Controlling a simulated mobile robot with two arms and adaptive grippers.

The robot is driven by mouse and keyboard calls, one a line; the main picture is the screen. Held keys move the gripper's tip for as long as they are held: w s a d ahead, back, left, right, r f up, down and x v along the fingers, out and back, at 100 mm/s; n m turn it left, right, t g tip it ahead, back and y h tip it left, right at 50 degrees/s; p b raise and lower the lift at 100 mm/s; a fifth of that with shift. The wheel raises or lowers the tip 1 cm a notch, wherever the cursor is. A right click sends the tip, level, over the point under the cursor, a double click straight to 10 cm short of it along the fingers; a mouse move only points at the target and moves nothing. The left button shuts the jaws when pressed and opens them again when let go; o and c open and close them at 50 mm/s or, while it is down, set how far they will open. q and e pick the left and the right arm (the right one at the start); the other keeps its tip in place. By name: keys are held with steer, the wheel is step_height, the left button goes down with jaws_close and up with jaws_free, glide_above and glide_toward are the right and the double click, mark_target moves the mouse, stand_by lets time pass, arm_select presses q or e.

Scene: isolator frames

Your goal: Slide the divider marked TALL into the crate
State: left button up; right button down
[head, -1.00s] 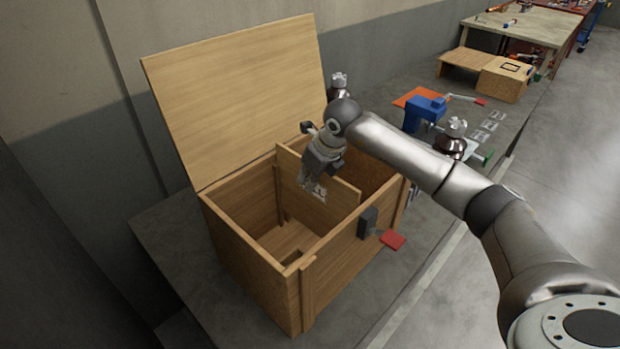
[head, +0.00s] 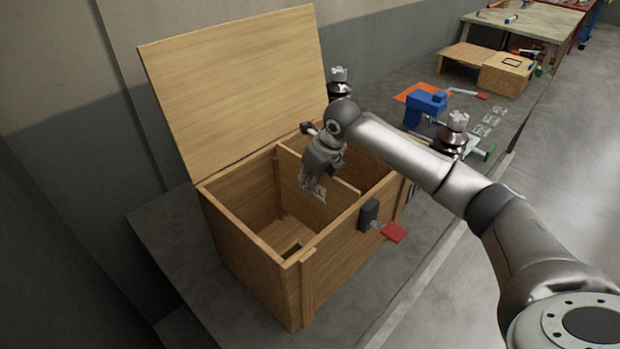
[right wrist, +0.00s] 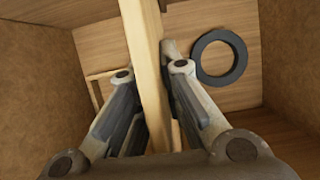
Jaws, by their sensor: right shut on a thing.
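The wooden crate (head: 254,247) stands on the grey bench with its lid (head: 238,88) raised at the back. The divider (head: 288,178) is a thin wooden board standing upright across the crate's inside, its top edge near the rim. A pale label shows below the gripper; I cannot read its word. My right gripper (head: 315,178) reaches down from above and is shut on the divider's top edge. In the right wrist view the divider (right wrist: 146,60) runs between the two fingers. Its lower edge and the fit of its ends are hard to make out. My left gripper is not in view.
A dark latch with a red handle (head: 393,232) sticks out from the crate's front. A black ring (right wrist: 220,57) shows inside the crate. A blue tool (head: 425,104) and a metal knob-topped item (head: 456,125) stand right of the crate. The wall is close behind.

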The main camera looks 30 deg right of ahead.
steer(key=shift+f+b, duration=1.6)
steer(key=shift+f, duration=0.6)
steer(key=c, duration=1.5)
jaws_free()
steer(key=v, duration=1.2)
